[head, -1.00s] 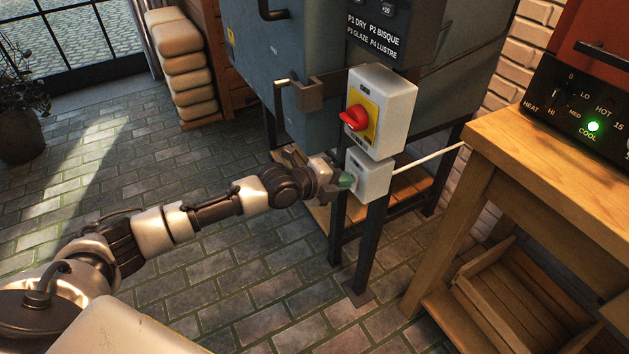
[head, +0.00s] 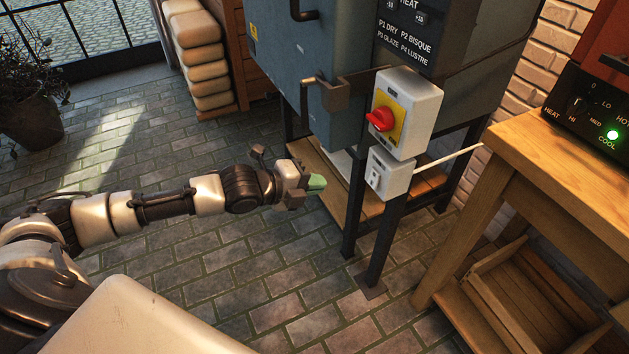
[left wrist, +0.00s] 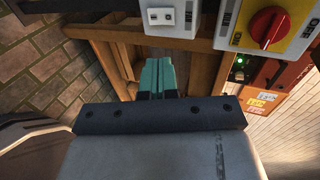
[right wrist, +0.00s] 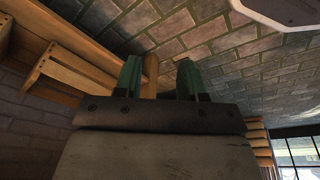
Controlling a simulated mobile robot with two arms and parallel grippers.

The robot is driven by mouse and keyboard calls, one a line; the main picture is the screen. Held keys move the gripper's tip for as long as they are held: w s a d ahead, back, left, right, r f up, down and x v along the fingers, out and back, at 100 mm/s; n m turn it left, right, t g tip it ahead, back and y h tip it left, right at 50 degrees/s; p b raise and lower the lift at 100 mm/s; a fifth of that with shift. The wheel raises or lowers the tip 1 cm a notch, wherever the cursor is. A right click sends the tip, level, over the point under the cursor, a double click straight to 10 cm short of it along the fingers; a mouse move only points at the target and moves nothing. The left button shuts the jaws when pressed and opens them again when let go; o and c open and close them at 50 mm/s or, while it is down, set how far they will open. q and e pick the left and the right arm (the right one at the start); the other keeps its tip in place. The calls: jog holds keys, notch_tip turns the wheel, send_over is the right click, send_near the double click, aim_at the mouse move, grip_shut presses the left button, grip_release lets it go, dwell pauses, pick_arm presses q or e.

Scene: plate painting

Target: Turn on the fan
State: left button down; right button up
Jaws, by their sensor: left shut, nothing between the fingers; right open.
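A small white switch box (head: 390,174) with a small switch on its face is mounted on the kiln stand's leg, below a larger box with a red knob on a yellow plate (head: 384,118). The small box also shows at the top of the left wrist view (left wrist: 172,17). My left gripper (head: 317,183), with green fingertips, is shut and empty, to the left of the small box and apart from it. In the left wrist view the fingers (left wrist: 158,76) are together. My right gripper (right wrist: 160,78) is open and empty. No fan itself is visible.
The blue-grey kiln (head: 335,80) stands behind the switches, with a handle on its door. A wooden table (head: 540,165) at the right bears a control panel (head: 590,112) with a lit green lamp. Stacked sacks (head: 200,60) stand at the back.

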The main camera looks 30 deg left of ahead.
pick_arm(q)
jog(key=shift+f, duration=0.1)
jog(key=shift+s+a+f, duration=0.15)
jog(key=shift+s+f, duration=0.05)
jog(key=shift+f, duration=0.55)
pick_arm(e)
jog(key=shift+w+r, duration=0.1)
jog(key=shift+r, duration=0.75)
pick_arm(q)
jog(key=shift+w, duration=0.1)
jog(key=b, duration=0.1)
send_near(371, 183)
jog(key=x, duration=0.6)
jog(key=shift+w, duration=0.1)
jog(key=shift+w+d+f, duration=0.15)
jog(key=shift+w+d, duration=0.2)
jog(key=shift+d, duration=0.05)
pick_arm(e)
jog(key=r, duration=0.2)
jog(key=shift+w+r, duration=0.25)
jog(key=shift+r, duration=0.05)
